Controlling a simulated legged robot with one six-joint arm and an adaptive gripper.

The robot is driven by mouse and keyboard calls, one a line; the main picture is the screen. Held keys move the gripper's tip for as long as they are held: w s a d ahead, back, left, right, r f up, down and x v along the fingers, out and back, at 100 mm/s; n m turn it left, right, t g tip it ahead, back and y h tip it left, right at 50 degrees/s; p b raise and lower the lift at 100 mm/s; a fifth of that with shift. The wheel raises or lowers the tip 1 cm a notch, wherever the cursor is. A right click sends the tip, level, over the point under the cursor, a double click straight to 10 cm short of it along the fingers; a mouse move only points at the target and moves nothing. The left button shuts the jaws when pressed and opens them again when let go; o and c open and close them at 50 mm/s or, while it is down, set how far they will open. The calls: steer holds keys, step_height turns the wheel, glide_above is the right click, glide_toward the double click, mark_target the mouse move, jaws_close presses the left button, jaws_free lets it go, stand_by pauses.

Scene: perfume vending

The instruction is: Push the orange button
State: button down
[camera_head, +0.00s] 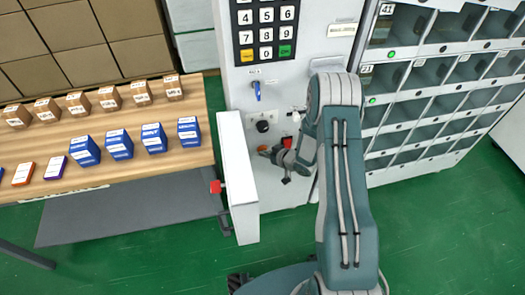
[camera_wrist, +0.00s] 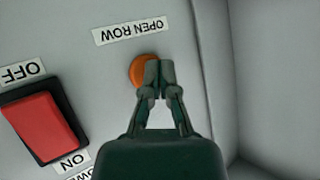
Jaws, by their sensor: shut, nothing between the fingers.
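The orange button (camera_wrist: 142,68) sits on the grey panel under an "OPEN ROW" label, which reads upside down in the wrist view. My gripper (camera_wrist: 159,73) is shut and empty, and its fingertips overlap the right part of the button in that view. I cannot tell whether the tips touch it. In the head view the orange button (camera_head: 263,149) shows just left of my gripper (camera_head: 270,153), low on the machine's front panel.
A red ON/OFF rocker switch (camera_wrist: 44,124) is beside the button. A keypad (camera_head: 265,32), a blue key (camera_head: 257,91) and a black knob (camera_head: 263,126) are higher on the panel. An open white door (camera_head: 237,185) stands left. A wooden table (camera_head: 120,172) holds small boxes.

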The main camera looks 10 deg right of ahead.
steer(key=shift+s, duration=0.85)
steer(key=s, duration=0.5)
stand_by(0.4)
stand_by(1.4)
